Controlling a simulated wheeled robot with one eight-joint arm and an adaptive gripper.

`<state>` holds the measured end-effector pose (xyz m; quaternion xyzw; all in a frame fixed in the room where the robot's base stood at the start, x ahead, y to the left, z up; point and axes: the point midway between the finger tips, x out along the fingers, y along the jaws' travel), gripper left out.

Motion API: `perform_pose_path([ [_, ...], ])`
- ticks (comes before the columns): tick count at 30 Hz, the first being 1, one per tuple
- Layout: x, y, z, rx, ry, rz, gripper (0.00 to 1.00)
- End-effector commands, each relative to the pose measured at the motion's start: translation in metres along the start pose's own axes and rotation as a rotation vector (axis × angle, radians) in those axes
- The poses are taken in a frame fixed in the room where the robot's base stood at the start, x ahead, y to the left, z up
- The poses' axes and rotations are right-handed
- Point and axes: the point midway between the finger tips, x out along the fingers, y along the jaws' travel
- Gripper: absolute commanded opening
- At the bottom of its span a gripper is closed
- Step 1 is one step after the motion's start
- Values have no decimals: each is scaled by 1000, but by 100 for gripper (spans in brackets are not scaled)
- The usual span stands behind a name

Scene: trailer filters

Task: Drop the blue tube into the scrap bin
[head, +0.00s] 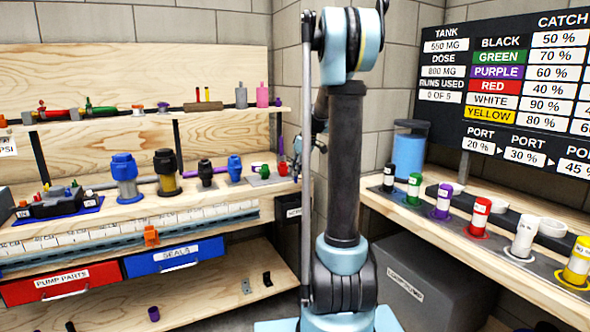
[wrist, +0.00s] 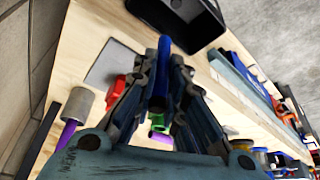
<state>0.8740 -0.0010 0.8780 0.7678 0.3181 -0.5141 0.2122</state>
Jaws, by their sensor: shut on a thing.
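My gripper (wrist: 162,78) is shut on the blue tube (wrist: 164,52) in the wrist view. The tube stands out between the two fingers, its lower part hidden by them. In the head view my gripper (head: 297,158) shows small behind my arm, over the right end of the wooden bench; the held tube cannot be made out there. A black open bin (wrist: 203,36), apparently the scrap bin, is beyond the tube tip in the wrist view, apart from it. A dark labelled box (head: 290,208) at the bench's right end in the head view looks like the same bin.
A grey plate (wrist: 112,64), a red part (wrist: 117,88) and a green part (wrist: 157,122) lie near my gripper. An upper shelf (head: 150,122) carries several fittings. Coloured canisters stand on the right bench (head: 455,235). A grey cabinet (head: 420,285) stands below.

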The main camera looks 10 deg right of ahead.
Motion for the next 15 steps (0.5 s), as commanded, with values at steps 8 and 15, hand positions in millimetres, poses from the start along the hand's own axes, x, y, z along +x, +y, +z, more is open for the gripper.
perform_pose_path([
  [8, 25, 1, 11, 1, 0, 0, 2],
  [15, 44, 1, 19, 1, 0, 0, 2],
])
